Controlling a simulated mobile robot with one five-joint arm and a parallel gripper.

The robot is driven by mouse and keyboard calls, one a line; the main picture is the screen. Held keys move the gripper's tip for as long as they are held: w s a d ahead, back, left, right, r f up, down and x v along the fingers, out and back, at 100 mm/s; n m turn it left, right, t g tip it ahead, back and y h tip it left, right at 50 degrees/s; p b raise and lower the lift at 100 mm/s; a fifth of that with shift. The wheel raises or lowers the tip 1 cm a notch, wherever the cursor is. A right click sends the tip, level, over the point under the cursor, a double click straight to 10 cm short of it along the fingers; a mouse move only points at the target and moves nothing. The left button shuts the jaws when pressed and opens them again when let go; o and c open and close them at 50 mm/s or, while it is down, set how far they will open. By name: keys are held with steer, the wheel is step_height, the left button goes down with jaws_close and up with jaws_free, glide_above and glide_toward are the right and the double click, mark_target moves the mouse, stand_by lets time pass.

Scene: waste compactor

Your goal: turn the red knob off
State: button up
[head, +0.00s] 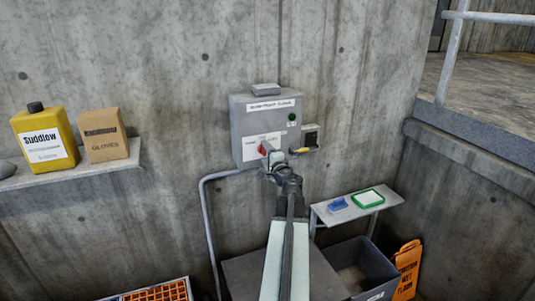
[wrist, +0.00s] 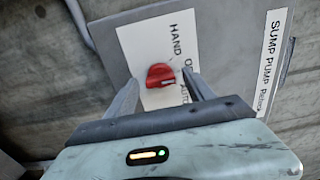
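The red knob (wrist: 160,76) sits on a white label plate (wrist: 150,42) marked HAND and AUTO, with lettering between them partly hidden. A pale mark on the knob shows at its lower right in the wrist view; which marking it points at I cannot tell. In the head view the knob (head: 263,148) is on the lower left of a grey control box (head: 240,115), partly covered by my gripper (head: 268,156). In the wrist view my gripper (wrist: 162,92) is open, its two fingers apart on either side of the knob's lower part. Contact with the knob is not clear.
A green light (head: 292,117) and a dark switch with a yellow handle (head: 301,150) are right of the knob. A conduit (head: 205,215) runs down at left. A small shelf (head: 335,215) and a grey bin (head: 380,265) are below right.

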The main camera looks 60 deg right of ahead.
steer(key=shift+s, duration=0.1)
steer(key=v, duration=0.7)
steer(key=shift+s+a, duration=0.2)
steer(key=shift+a, duration=0.1)
